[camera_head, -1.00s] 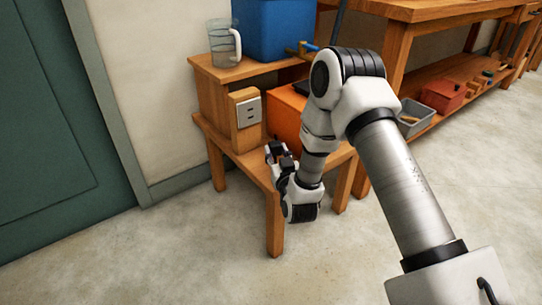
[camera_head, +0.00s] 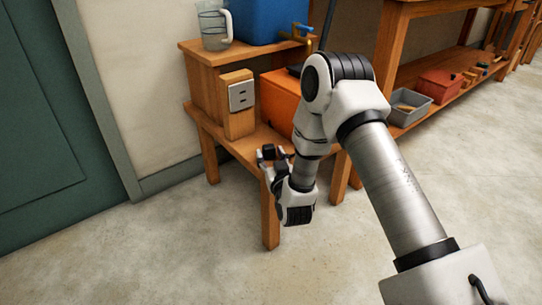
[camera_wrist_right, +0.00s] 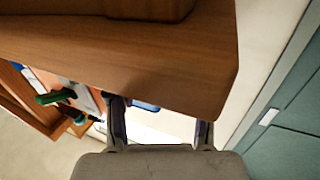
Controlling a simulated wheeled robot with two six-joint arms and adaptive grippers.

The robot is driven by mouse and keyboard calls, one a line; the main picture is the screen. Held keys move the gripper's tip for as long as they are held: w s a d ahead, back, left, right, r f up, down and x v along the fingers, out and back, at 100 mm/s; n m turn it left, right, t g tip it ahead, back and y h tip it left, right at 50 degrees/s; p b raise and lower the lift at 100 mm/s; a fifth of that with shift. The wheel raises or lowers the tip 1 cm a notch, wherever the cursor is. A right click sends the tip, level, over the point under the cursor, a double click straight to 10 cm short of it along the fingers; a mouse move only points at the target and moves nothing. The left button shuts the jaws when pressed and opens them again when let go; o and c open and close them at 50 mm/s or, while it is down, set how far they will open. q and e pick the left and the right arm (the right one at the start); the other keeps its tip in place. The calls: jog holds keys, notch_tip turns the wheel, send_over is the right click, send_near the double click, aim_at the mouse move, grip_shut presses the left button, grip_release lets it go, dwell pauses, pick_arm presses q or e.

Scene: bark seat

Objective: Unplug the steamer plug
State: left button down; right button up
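A wooden post with a pale outlet plate (camera_head: 242,95) stands on the low wooden bench. Dark slots show on the plate. I cannot make out the steamer plug or a cord in either view. An orange box (camera_head: 281,104), possibly the steamer, sits right of the post, partly hidden by my right arm. My right gripper (camera_head: 271,153) is at the bench's front edge, below and right of the outlet. In the right wrist view its two fingers (camera_wrist_right: 160,132) stand apart with nothing between them, beside the wooden top. My left gripper is out of view.
The low bench (camera_head: 235,147) has a raised shelf with a clear jug (camera_head: 214,26) and a blue container (camera_head: 266,20) with a tap. A workbench (camera_head: 425,10) with a grey bin (camera_head: 409,107) and red box (camera_head: 439,86) stands right. The floor in front is clear.

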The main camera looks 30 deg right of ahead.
jog(key=shift+s, duration=0.1)
jog(key=s+a+n+g+y+p, duration=0.15)
jog(key=s+a+p, duration=0.45)
jog(key=s, duration=0.7)
jog(key=s+a+f+n+g+y+p, duration=0.2)
jog(key=s+a+f+g+y+p, duration=0.3)
jog(key=s+f+g, duration=0.75)
jog(key=s+a+f+g+b, duration=0.2)
jog(key=s+f+g, duration=0.15)
jog(key=s, duration=0.85)
notch_tip(320, 180, up, 37)
jog(key=p, duration=3.7)
jog(key=shift+w+a+f+h+p, duration=0.15)
jog(key=shift+w+a+h+p, duration=0.05)
jog(key=shift+w+h+p, duration=0.25)
